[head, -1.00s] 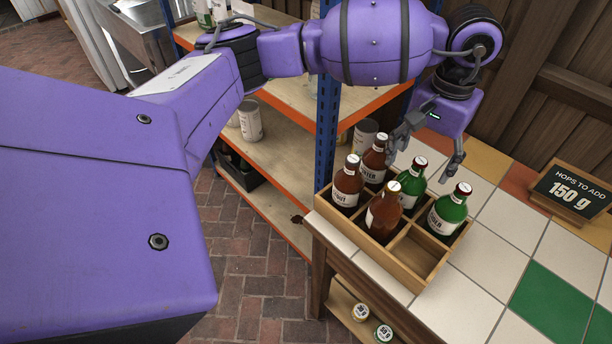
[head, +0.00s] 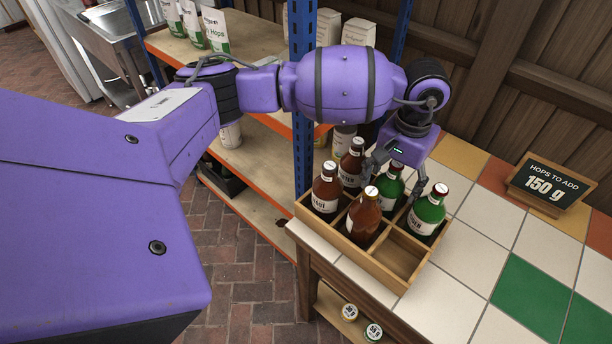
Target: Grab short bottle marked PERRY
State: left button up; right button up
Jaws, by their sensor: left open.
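A wooden crate (head: 384,270) on the tiled counter holds several bottles. At the back is a green bottle (head: 389,192) with a white cap, its label mostly hidden. My left gripper (head: 397,174) is open, with its fingers on either side of this bottle's neck; I cannot tell if they touch it. A second green bottle (head: 428,211) stands at the right, its label partly readable, ending like "DER". Brown bottles stand at the left (head: 326,189), the back (head: 351,163) and the front (head: 364,217). I cannot read PERRY on any label.
A sign (head: 548,187) reading "HOPS TO ADD 150 g" stands on the counter at the right. The front crate compartment (head: 400,254) is empty. A shelf (head: 242,150) with a blue post (head: 302,100) is at the left. Tiles right of the crate are clear.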

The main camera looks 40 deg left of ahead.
pick_arm(q)
jog(key=shift+c, duration=0.5)
jog(key=shift+w, duration=0.1)
grip_shut()
jog(key=shift+r, duration=0.15)
